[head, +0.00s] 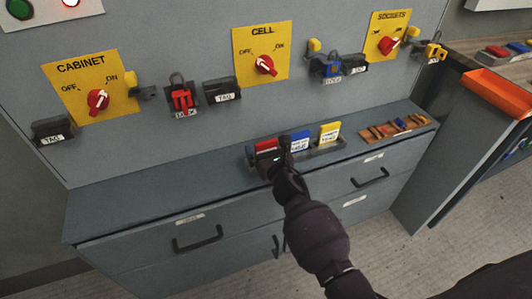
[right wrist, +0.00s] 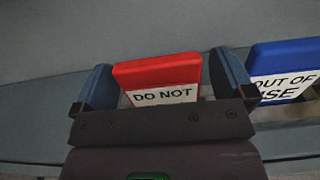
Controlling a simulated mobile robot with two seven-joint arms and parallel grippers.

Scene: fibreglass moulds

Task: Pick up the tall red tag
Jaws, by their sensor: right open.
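The red tag (head: 265,145) stands upright at the left end of a rack on the grey cabinet ledge. In the right wrist view the red tag (right wrist: 157,76) shows a white label reading "DO NOT". My right gripper (head: 266,160) is at the red tag, its lower part hidden by the gripper. In the right wrist view the right gripper (right wrist: 161,72) is open, with one finger on each side of the tag and gaps visible between. The left gripper is not in view.
A blue tag (head: 300,141) and a yellow tag (head: 329,133) stand right of the red one; the blue tag is close to the right finger. A wooden tray (head: 393,130) lies farther right. A red padlock (head: 182,99) hangs on the panel. The ledge's left is clear.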

